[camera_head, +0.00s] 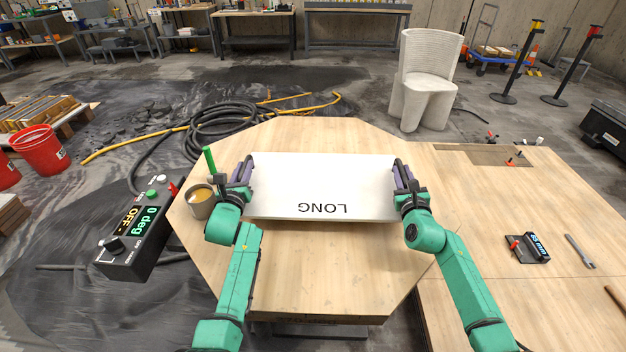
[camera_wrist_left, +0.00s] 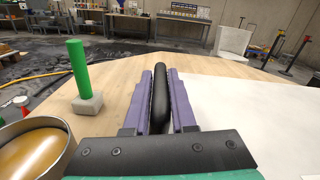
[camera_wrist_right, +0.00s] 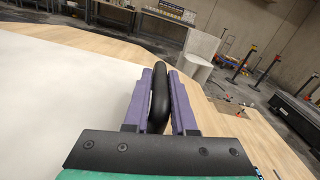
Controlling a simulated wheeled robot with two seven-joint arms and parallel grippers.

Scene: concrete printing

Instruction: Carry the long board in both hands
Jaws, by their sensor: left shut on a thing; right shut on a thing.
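The long board (camera_head: 322,183) is a white panel marked LONG, the word upside down in the head view. It lies level over the wooden table, with a dark handle at each end. My left gripper (camera_head: 243,172) is shut on the left handle (camera_wrist_left: 160,100). My right gripper (camera_head: 403,175) is shut on the right handle (camera_wrist_right: 159,98). The board also shows in the left wrist view (camera_wrist_left: 245,110) and the right wrist view (camera_wrist_right: 65,90). A thin shadow shows under its near edge; I cannot tell how far it is above the table.
Left of my left gripper stand a cup of brown liquid (camera_head: 201,201) and a green rod on a grey block (camera_head: 210,160). A control box (camera_head: 140,232) reads OFF and 0 deg. The right table holds a 45 mm gauge (camera_head: 527,247) and a wrench (camera_head: 580,251). The front tabletop (camera_head: 330,265) is clear.

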